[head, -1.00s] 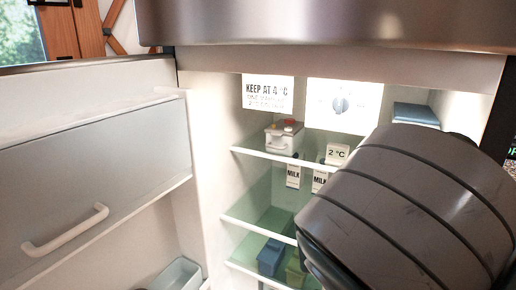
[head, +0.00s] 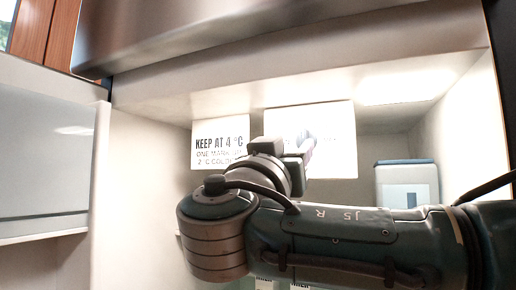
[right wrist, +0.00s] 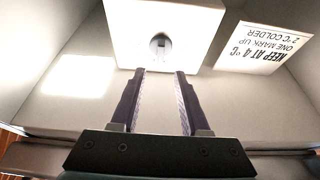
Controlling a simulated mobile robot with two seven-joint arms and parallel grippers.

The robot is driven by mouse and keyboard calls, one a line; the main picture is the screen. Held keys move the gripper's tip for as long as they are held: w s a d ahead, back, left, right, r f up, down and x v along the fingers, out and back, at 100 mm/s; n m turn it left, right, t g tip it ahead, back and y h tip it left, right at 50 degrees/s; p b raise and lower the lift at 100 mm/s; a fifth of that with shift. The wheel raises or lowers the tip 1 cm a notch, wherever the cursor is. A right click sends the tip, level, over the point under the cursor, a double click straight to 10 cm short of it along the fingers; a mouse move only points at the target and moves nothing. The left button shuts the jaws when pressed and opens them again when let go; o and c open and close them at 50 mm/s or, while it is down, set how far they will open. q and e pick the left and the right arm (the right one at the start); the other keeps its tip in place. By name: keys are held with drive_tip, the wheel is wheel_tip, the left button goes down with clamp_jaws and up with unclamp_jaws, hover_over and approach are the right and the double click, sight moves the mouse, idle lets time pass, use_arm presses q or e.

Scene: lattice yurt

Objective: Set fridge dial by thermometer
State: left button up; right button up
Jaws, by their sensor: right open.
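My right gripper (head: 306,148) reaches into the open fridge, in front of the white dial panel (head: 340,140). In the right wrist view, which is upside down, its two dark fingers (right wrist: 160,73) are open and empty. The small grey dial (right wrist: 160,46) lies just beyond the fingertips, between their lines and apart from them. Its setting is too small to read. The thermometer is not visible now. My left gripper is not in view.
A sign (head: 220,146) reading "KEEP AT 4 °C, one mark up 2 °C colder" hangs left of the panel. A blue-and-white box (head: 407,185) stands at the right. The open door (head: 45,150) is at the left. Milk carton tops (head: 264,284) show below my arm.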

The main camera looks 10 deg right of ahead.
sight(303, 136)
drive_tip(key=x, duration=0.7)
drive_tip(key=shift+w+d, duration=0.15)
drive_tip(key=shift+w, duration=0.05)
drive_tip(key=shift+c, duration=0.3)
clamp_jaws()
